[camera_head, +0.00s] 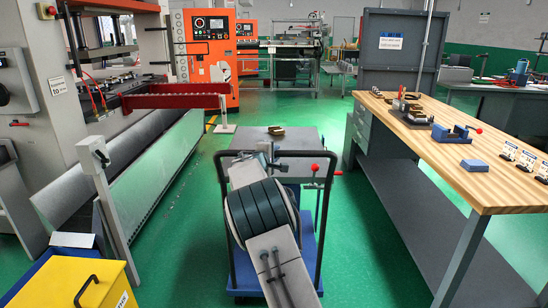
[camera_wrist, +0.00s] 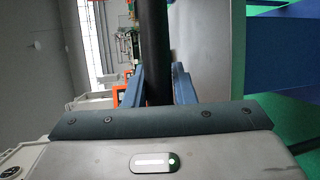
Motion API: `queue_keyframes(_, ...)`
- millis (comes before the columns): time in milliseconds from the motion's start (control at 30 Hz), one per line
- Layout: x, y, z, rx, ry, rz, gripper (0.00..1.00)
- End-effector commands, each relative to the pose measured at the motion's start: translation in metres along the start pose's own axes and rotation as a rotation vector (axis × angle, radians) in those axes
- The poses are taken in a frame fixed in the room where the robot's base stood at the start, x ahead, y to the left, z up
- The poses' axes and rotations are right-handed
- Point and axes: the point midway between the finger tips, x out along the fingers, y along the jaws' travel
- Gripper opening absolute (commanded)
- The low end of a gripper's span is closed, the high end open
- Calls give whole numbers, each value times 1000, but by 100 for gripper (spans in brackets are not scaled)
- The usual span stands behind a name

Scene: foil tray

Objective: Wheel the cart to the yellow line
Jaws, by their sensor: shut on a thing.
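The cart (camera_head: 308,230) stands in front of me, with a blue base, a grey box-like top and a dark tubular push handle (camera_head: 328,200). My gripper (camera_head: 268,152) is at the handle's crossbar, near its middle. In the wrist view my gripper's blue fingers (camera_wrist: 156,88) are shut on the dark handle bar (camera_wrist: 154,40), one on each side. My arm hides part of the cart's near side.
A wooden-topped workbench (camera_head: 440,135) stands close on the right. A large press machine with a slanted grey guard (camera_head: 160,180) lines the left, with a grey post (camera_head: 108,185). A yellow bin (camera_head: 75,285) is at near left. Green floor (camera_head: 190,215) is open between them.

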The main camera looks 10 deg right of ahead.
Motion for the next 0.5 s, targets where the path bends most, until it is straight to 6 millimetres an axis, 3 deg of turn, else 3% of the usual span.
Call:
queue_keyframes(400,3,3,1,3,4,2,0)
queue_keyframes(433,3,3,1,3,4,2,32)
queue_keyframes(500,3,3,1,3,3,2,45)
